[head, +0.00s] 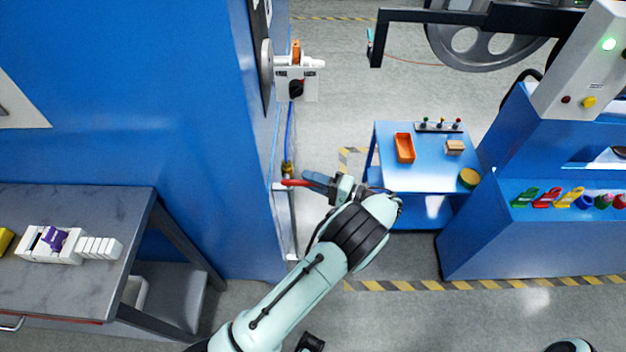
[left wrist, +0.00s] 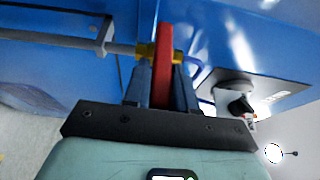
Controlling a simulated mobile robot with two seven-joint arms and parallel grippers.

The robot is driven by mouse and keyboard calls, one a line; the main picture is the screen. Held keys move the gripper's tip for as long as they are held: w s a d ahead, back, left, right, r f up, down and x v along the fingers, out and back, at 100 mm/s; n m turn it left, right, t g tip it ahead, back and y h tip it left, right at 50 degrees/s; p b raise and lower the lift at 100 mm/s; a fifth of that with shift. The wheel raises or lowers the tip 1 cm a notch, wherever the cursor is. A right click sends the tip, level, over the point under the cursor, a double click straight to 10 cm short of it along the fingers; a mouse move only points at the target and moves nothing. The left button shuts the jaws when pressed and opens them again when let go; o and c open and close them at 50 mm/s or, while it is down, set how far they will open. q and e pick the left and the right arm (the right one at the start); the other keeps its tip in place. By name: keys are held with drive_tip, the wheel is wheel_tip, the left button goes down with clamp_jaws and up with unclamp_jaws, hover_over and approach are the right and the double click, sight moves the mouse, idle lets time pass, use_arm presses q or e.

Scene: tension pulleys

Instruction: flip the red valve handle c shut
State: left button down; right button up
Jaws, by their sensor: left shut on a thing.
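The red valve handle (head: 294,183) sticks out to the right from the side of the tall blue cabinet, just below a small brass fitting (head: 287,169). My left gripper (head: 312,181) is shut on this handle. In the left wrist view the red handle (left wrist: 163,60) stands between the two blue-grey fingers (left wrist: 161,84). It is joined to a brass valve body (left wrist: 146,52) on a grey pipe (left wrist: 118,47) and lies across that pipe. The part between the fingers is partly hidden. No letter on the handle can be read. My right gripper is not in view.
The blue cabinet (head: 190,130) stands close left of the gripper. A box with a black knob (head: 297,88) juts out above the handle. A grey table (head: 75,240) is at left. A blue table (head: 430,150) with an orange tray (head: 405,148) is at right.

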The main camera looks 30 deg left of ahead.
use_arm(q)
drive_tip(key=c, duration=1)
unclamp_jaws()
drive_tip(key=w+d+b, duration=0.1)
drive_tip(key=w+d, duration=0.1)
drive_tip(key=d, duration=1.1)
drive_tip(key=shift+d, duration=0.15)
drive_tip(key=shift+f, duration=0.15)
